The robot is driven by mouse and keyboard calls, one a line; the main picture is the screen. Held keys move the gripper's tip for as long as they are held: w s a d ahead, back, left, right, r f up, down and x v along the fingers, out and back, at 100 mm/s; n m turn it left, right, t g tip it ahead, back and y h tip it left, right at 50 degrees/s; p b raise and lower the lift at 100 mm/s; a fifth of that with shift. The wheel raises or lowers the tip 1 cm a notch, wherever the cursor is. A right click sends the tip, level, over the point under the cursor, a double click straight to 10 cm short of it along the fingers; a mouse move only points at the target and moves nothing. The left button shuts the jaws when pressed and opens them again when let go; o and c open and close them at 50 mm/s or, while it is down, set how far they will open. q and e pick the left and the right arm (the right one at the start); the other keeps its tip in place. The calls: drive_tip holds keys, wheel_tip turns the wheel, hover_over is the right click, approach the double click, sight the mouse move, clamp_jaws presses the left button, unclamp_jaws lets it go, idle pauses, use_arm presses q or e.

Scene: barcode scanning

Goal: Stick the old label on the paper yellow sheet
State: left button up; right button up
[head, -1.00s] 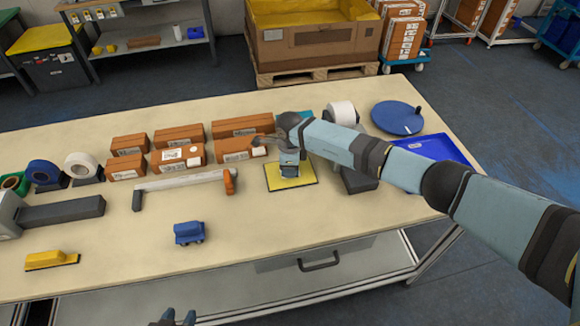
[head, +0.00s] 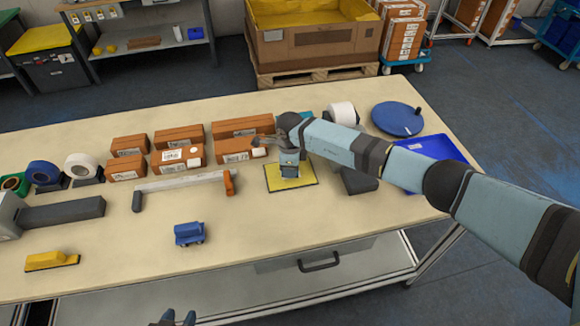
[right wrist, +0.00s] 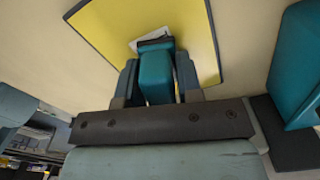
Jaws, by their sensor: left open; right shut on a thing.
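The yellow sheet (head: 307,177) lies flat on the table right of centre in the head view, and it also fills the upper part of the right wrist view (right wrist: 198,30). My right gripper (head: 289,174) is over the sheet, shut on a teal-handled tool (right wrist: 155,78) that points at the sheet. A small white label (right wrist: 152,38) shows at the tool's far end, over the sheet. I cannot tell whether the label touches the sheet. My left gripper (head: 177,319) is open at the bottom edge of the head view, mostly cut off.
Several brown boxes (head: 178,158) stand behind the sheet. A blue tray (head: 435,150) and a round blue plate (head: 397,118) are to its right. A teal block (right wrist: 298,65) stands beside it.

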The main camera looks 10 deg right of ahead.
drive_tip(key=shift+r+p, duration=1.65)
drive_tip(key=shift+r, duration=1.7)
